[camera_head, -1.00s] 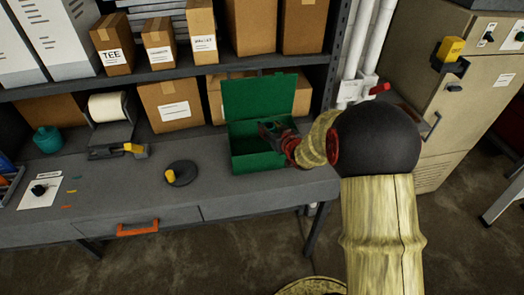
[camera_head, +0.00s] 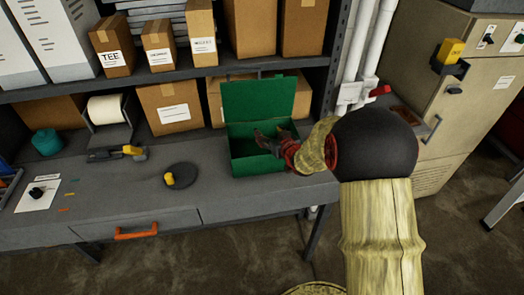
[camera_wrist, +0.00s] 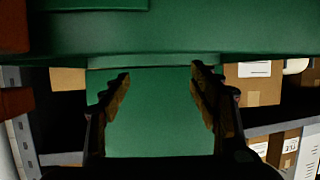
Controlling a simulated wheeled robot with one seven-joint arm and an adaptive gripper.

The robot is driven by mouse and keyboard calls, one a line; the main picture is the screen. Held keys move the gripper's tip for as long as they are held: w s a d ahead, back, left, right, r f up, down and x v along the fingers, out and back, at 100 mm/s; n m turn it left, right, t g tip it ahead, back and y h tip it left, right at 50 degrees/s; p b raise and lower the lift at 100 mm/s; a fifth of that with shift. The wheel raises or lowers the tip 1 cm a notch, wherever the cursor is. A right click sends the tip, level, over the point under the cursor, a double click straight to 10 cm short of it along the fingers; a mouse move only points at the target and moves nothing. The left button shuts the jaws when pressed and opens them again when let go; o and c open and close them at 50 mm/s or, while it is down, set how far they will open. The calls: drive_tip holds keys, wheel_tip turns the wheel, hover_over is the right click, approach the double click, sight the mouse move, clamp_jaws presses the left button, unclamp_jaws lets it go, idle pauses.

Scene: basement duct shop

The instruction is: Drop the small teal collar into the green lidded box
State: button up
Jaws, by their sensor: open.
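The green lidded box (camera_head: 258,165) stands on the right end of the grey bench with its lid (camera_head: 260,97) raised at the back. My gripper (camera_head: 266,140) is over the box's opening, with its fingers spread. In the wrist view my gripper (camera_wrist: 160,78) is open, with nothing between its fingertips but the green box surface (camera_wrist: 160,115) beyond. I cannot make out a small teal collar in either view; the inside of the box is partly hidden by my gripper and its front wall. A rounded teal object (camera_head: 46,142) sits at the bench's far left; I cannot tell what it is.
A round dark stand with a yellow piece (camera_head: 170,179) lies left of the box. A paper-roll holder (camera_head: 108,110) and a yellow-handled tool (camera_head: 132,151) are further left. Cardboard boxes (camera_head: 168,107) stand behind. The bench front (camera_head: 110,200) has clear room.

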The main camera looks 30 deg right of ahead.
drive_tip(key=shift+s, duration=0.1)
drive_tip(key=v, duration=1.2)
drive_tip(key=s+a+r+g+h, duration=0.25)
drive_tip(key=s+a+r, duration=0.2)
drive_tip(key=r, duration=0.35)
drive_tip(key=s+a+r+g+y, duration=0.1)
drive_tip(key=s+a+g+y, duration=0.1)
drive_tip(key=s+a, duration=0.5)
drive_tip(key=s+a+r+n+g+y+b, duration=0.1)
drive_tip(key=s+a+g, duration=0.3)
drive_tip(key=s, duration=0.9)
drive_tip(key=a, duration=0.2)
drive_tip(key=shift+s+a+r+y, duration=0.25)
drive_tip(key=shift+s+a+y, duration=0.1)
drive_tip(key=shift+a, duration=0.05)
